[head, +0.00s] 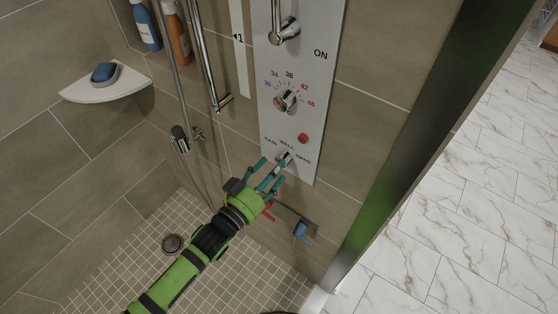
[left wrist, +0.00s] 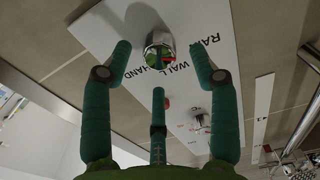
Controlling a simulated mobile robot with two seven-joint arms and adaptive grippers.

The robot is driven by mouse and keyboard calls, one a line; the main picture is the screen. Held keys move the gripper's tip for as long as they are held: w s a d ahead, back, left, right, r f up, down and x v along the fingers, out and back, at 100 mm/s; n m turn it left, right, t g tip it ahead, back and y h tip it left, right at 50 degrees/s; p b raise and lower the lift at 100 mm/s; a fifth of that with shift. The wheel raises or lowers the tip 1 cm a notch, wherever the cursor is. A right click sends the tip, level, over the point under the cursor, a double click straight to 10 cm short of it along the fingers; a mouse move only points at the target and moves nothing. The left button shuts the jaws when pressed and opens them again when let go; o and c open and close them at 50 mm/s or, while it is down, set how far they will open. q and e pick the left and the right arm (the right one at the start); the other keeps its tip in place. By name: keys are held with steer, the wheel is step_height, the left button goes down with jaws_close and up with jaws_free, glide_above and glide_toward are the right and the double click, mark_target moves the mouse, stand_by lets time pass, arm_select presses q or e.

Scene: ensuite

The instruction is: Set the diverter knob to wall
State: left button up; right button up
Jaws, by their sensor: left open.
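The diverter knob (head: 285,159) is a small chrome knob low on the white shower panel (head: 293,60), below the printed labels RAIN, WALL and HAND. My left gripper (head: 269,173) is just in front of it, its teal fingers spread open and empty. In the left wrist view the knob (left wrist: 159,47) shows ahead, between the tips of the open left gripper (left wrist: 160,62), with the third finger on the label side. The fingers look apart from the knob. I cannot tell which label the knob points to. My right gripper is not in view.
A temperature dial (head: 286,101) and a red button (head: 303,138) sit above the knob. A blue-tipped fitting (head: 302,231) is low on the wall. A chrome rail and hose hang left of the panel.

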mark_target(283, 155)
arm_select(q)
steer(key=shift+x, duration=1.65)
steer(key=c, duration=1.1)
steer(key=shift+c, duration=0.2)
steer(key=shift+m, duration=0.3)
steer(key=m, duration=1.1)
steer(key=shift+b, duration=0.4)
